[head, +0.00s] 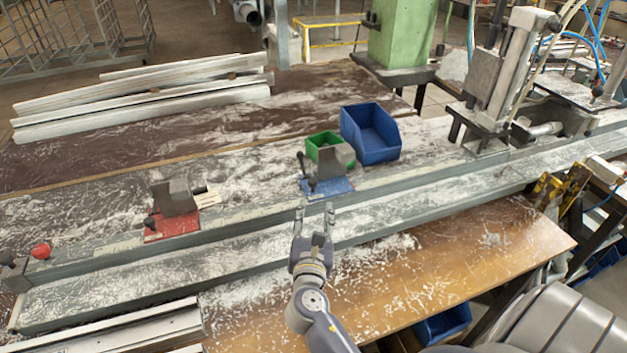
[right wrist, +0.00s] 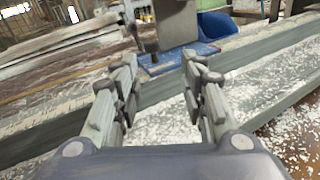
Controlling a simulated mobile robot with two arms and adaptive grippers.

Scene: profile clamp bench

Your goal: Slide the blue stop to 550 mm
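The blue stop (head: 328,187) sits on the rail (head: 240,225), with a grey block and a dark upright handle on its blue base. In the right wrist view the blue stop (right wrist: 175,62) is straight ahead, just beyond the fingertips. My right gripper (head: 316,210) is open and empty, just in front of the blue stop and apart from it as far as I can tell. It also shows in the right wrist view (right wrist: 158,75) with its fingers spread. Scale marks are too small to read. My left gripper is not in view.
A red stop (head: 170,225) sits on the rail to the left, and a red knob (head: 41,251) is at the rail's left end. A green bin (head: 322,143) and a blue bin (head: 372,135) stand behind the blue stop. A clamp machine (head: 500,85) stands at the right. White shavings cover the bench.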

